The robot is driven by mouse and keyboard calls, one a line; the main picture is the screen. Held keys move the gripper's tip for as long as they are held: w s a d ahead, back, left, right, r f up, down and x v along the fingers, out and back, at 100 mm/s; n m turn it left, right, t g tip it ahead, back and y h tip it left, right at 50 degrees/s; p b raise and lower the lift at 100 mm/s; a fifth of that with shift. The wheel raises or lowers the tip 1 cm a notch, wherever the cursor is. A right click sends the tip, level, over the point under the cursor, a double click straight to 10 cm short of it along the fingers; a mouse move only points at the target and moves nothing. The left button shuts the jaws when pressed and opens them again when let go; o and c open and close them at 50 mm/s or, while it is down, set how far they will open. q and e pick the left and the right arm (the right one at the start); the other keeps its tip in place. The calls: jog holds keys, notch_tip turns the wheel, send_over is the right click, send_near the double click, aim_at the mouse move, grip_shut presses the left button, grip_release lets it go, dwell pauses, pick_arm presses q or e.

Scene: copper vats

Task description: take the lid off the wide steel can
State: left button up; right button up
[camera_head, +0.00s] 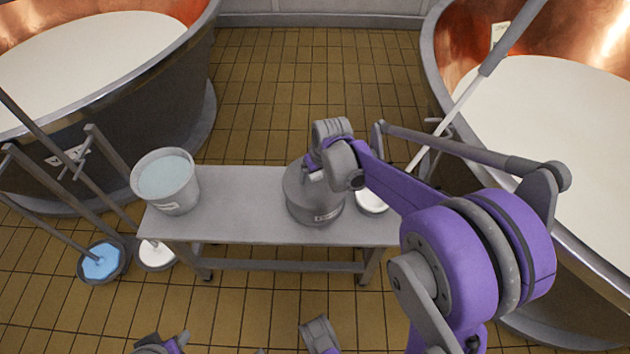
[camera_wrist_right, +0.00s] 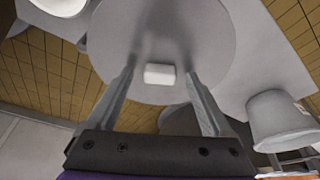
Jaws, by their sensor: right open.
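The wide steel can (camera_head: 315,208) stands upright on the grey metal bench, with a small label on its front. Its round grey lid (camera_wrist_right: 205,30) is on it and fills the upper middle of the right wrist view. A white block-like knob (camera_wrist_right: 160,74) sits on the lid. My right gripper (camera_wrist_right: 160,80) is open, with one finger on each side of the knob in that view; I cannot tell whether they touch it. In the head view my right gripper (camera_head: 315,170) is over the can and hides part of its top. My left gripper is not clearly seen.
The bench (camera_head: 240,205) has free room left of the can. A bucket of pale liquid (camera_head: 168,182) stands at its left end. A white bowl (camera_head: 372,202) is close right of the can. Copper vats (camera_head: 95,120) flank the bench. Blue (camera_head: 102,262) and white (camera_head: 157,254) containers stand on the floor.

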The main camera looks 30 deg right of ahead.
grip_shut()
dwell(0.4)
jog(key=shift+r, duration=0.15)
